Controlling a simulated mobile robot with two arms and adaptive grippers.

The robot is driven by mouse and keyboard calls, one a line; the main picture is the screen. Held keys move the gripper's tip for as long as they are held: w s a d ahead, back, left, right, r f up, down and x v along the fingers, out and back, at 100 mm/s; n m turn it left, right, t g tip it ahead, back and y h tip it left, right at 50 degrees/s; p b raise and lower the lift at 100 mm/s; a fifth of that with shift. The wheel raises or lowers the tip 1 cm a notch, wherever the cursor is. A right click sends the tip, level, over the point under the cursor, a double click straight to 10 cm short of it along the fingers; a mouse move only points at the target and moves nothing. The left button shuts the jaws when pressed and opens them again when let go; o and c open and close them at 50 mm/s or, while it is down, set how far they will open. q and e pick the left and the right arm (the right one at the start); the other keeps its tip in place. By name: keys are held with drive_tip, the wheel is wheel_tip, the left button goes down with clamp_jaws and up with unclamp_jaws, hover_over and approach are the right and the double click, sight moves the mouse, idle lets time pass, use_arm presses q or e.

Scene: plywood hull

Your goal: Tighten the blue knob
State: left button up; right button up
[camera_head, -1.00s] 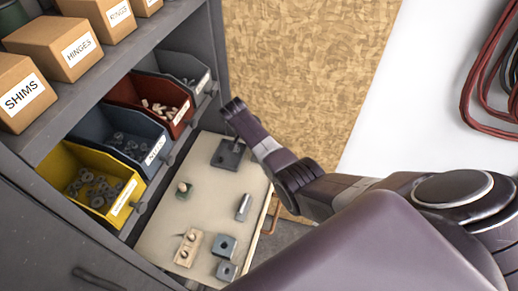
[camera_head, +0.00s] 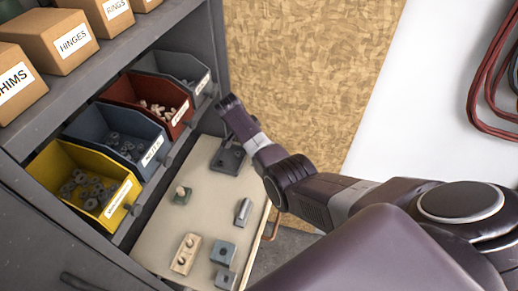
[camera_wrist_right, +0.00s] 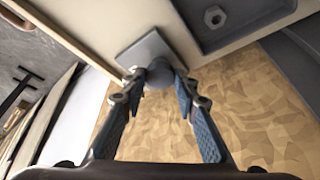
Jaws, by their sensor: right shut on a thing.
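In the right wrist view, a blue-grey round knob (camera_wrist_right: 160,70) stands out from a square grey plate (camera_wrist_right: 146,46). My right gripper (camera_wrist_right: 165,82) is shut on this knob, with one fingertip on each side. The knob is hidden there behind my arm and gripper. How tight the knob is cannot be told. My left gripper is not in view.
The board also holds a green piece with a peg (camera_head: 182,195), a metal cylinder (camera_head: 243,210), a wooden block (camera_head: 186,254) and a blue-grey block (camera_head: 222,253). Yellow (camera_head: 85,190), blue (camera_head: 122,135), red (camera_head: 150,98) and grey bins stand left of it.

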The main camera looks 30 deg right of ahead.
drive_tip(key=o, duration=1.1)
drive_tip(key=shift+w+d+r, duration=0.1)
drive_tip(key=shift+r, duration=0.1)
drive_tip(key=shift+c, duration=0.2)
drive_tip(key=shift+o, duration=0.4)
drive_tip(key=v, duration=1.2)
drive_tip(key=shift+f, duration=0.1)
